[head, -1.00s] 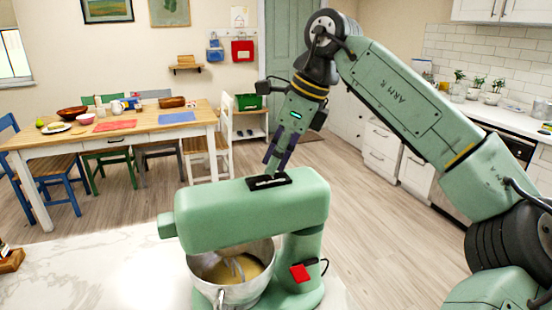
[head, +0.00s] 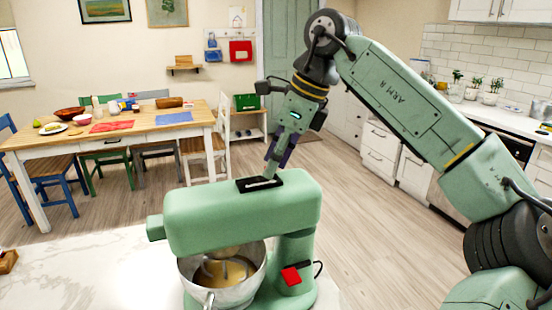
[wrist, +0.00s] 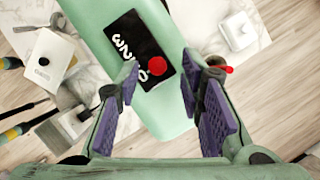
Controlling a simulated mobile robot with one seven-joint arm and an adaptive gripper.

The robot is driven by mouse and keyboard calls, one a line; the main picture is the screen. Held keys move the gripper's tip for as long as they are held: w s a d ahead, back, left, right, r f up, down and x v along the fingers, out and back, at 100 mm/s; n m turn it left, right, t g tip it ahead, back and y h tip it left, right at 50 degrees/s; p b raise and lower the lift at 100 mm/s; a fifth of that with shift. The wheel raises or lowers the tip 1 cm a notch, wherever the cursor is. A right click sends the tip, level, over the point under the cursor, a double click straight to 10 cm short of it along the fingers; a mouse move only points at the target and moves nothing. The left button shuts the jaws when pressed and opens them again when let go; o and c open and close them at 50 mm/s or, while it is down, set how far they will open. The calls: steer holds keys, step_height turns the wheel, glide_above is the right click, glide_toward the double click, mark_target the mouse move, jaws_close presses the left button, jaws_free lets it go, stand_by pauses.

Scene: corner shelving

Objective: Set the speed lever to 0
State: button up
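A green stand mixer (head: 240,208) stands on the marble counter. On top of its head is a black speed plate (head: 258,184) with white digits, also seen in the wrist view (wrist: 127,28). There a round red lever knob (wrist: 157,64) sits beside the 0 end of the scale. It partly covers the markings, so its exact setting is hard to read. My gripper (wrist: 160,80) is open and empty, with its purple pads on either side of the plate's lower end. In the head view my gripper (head: 275,165) points down just above the plate; contact with the knob cannot be told.
A metal bowl (head: 222,289) with batter sits under the mixer head. A red switch (head: 290,276) is on the mixer's base. Containers and utensils lie at the left in the wrist view. A dining table (head: 150,133) with dishes stands farther back.

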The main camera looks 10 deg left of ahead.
steer(key=shift+r, duration=0.1)
steer(key=v, duration=1.1)
steer(key=shift+d+r, duration=0.15)
steer(key=shift+r, duration=0.25)
